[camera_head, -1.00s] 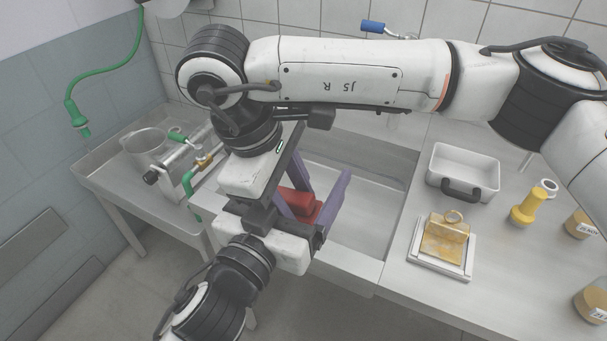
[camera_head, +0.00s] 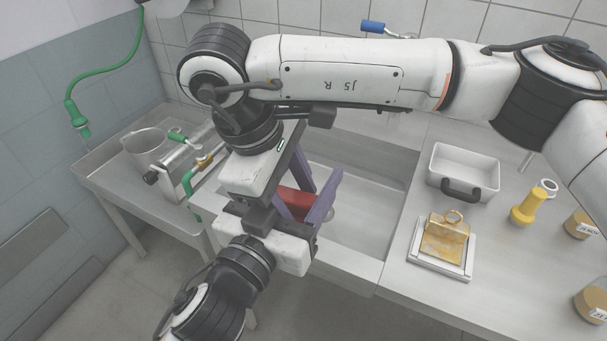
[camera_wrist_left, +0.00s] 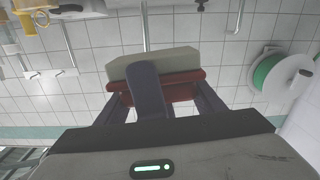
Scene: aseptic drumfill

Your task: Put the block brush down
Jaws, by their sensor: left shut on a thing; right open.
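The block brush (camera_head: 295,203) is a red block with pale bristles, seen partly between purple fingers over the sink (camera_head: 360,240). In the left wrist view the brush (camera_wrist_left: 186,90) shows its pale side up in the picture, partly covered by a finger. My left gripper (camera_head: 314,182) is shut on it. Whether the brush touches the sink cannot be told. My right arm reaches across from the right; its open gripper is crowded close to the left one, and its fingers are hard to make out.
At the right are a metal tray (camera_head: 465,166) with a black handle, a yellow block (camera_head: 445,240) on a white holder, a yellow fitting (camera_head: 528,207) and jars (camera_head: 582,224). A metal pitcher (camera_head: 145,147) stands on the left table. A green hose (camera_head: 115,68) hangs at the left wall.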

